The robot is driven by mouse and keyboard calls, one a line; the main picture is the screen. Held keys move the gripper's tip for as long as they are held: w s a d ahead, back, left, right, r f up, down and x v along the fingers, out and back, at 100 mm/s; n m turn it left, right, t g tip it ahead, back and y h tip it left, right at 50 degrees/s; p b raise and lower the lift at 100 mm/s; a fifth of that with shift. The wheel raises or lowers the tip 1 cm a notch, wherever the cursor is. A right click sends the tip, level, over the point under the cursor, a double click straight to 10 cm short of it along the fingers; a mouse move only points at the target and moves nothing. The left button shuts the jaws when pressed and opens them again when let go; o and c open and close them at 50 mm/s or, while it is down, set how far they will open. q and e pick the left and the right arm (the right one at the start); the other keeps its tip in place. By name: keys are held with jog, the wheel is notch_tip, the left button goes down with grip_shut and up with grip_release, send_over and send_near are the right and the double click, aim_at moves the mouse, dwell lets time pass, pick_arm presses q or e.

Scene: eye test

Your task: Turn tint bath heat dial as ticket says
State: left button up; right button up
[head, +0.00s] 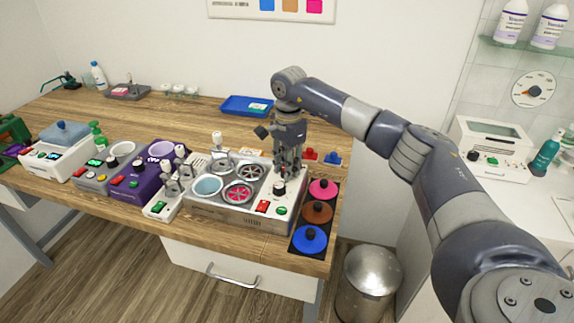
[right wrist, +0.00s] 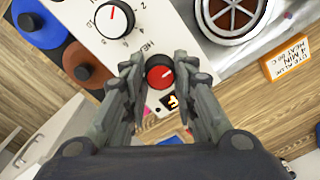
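The tint bath (head: 222,214) is a pale box with round wells and a white control panel at its right end. In the right wrist view, a red dial (right wrist: 160,77) with a white pointer mark sits between the fingers of my right gripper (right wrist: 158,65). The gripper is open around it; whether a finger touches it I cannot tell. It points down over the panel in the head view (head: 289,165). A white numbered dial (right wrist: 115,20) with a red pointer is beside it. The word HEAT is printed between the dials. An orange ticket (right wrist: 285,58) reads "4 MIN" and HEAT; its degree figure is blurred.
A blue tray (head: 236,105) lies behind. A purple device (head: 140,182) stands left. A metal bin (head: 368,285) is on the floor.

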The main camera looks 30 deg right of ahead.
pick_arm(q)
jog(key=shift+w, duration=0.15)
pick_arm(e)
jog(key=shift+m, duration=1.1)
jog(key=m+p, duration=0.1)
jog(key=m, duration=0.3)
jog(key=shift+m, duration=0.3)
jog(key=m, duration=0.4)
jog(key=m+p, duration=0.1)
jog(key=m, duration=0.5)
jog(key=shift+r+m, duration=0.1)
jog(key=shift+m, duration=0.3)
pick_arm(q)
jog(key=r, duration=0.2)
jog(key=r+p, duration=0.1)
jog(key=shift+w+r, duration=0.15)
jog(key=shift+w, duration=0.1)
pick_arm(e)
jog(key=m, duration=0.6)
jog(key=shift+a+g, duration=0.1)
jog(key=shift+g, duration=0.2)
jog(key=shift+m, duration=0.3)
